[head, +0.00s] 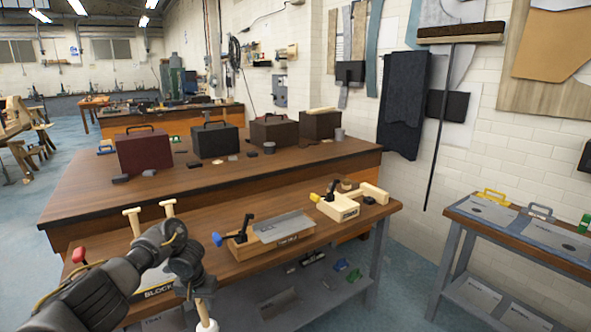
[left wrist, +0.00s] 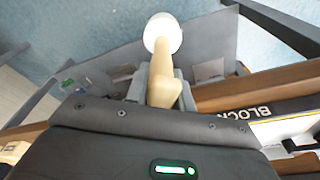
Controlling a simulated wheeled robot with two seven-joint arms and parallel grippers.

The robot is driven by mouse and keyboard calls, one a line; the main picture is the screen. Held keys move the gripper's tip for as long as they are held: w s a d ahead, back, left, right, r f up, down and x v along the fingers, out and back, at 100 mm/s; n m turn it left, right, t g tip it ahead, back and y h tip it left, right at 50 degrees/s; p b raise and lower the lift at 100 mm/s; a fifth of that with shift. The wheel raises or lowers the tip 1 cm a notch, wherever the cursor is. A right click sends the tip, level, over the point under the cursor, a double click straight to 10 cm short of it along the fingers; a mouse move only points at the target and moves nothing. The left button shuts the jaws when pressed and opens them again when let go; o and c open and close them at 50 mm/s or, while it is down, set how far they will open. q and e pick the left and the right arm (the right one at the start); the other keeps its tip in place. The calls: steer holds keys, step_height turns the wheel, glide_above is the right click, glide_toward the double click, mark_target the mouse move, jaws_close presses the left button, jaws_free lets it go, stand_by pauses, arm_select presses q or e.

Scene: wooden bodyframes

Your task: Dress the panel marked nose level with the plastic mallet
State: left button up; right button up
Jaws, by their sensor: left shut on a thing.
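My left gripper (head: 192,287) is shut on the pale wooden handle of the mallet, beyond the bench's front edge. In the left wrist view the handle (left wrist: 163,75) runs between the jaws and ends in a white round head (left wrist: 162,32), apart from everything. In the head view the white head (head: 207,326) hangs low at the bottom edge. A grey metal panel (head: 285,227) lies on a wooden fixture (head: 270,247) with a black lever and blue knob. Its front label is too small to read, so I cannot confirm the nose mark. My right gripper is out of view.
A wooden fixture (head: 345,211) with a yellow knob stands to the right. A fixture marked BLOCK is partly behind my arm; its label (left wrist: 249,112) shows in the left wrist view. Two wooden handles (head: 168,208) stand upright nearby. A lower shelf (head: 340,288) holds small parts.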

arm_select(q)
steer(key=s+d+r+m, duration=0.2)
steer(key=d+r+m, duration=0.1)
steer(key=d+r, duration=0.85)
steer(key=s+d+r+m, duration=0.2)
steer(key=s+d+m, duration=0.1)
steer(key=s+d, duration=0.5)
steer(key=s+a+m+h, duration=0.1)
steer(key=s+a, duration=0.1)
steer(key=s, duration=0.7)
steer(key=s+a+n, duration=0.1)
steer(key=s+a, duration=0.4)
steer(key=a, duration=0.7)
steer(key=shift+r+n, duration=0.2)
steer(key=shift+n, duration=0.1)
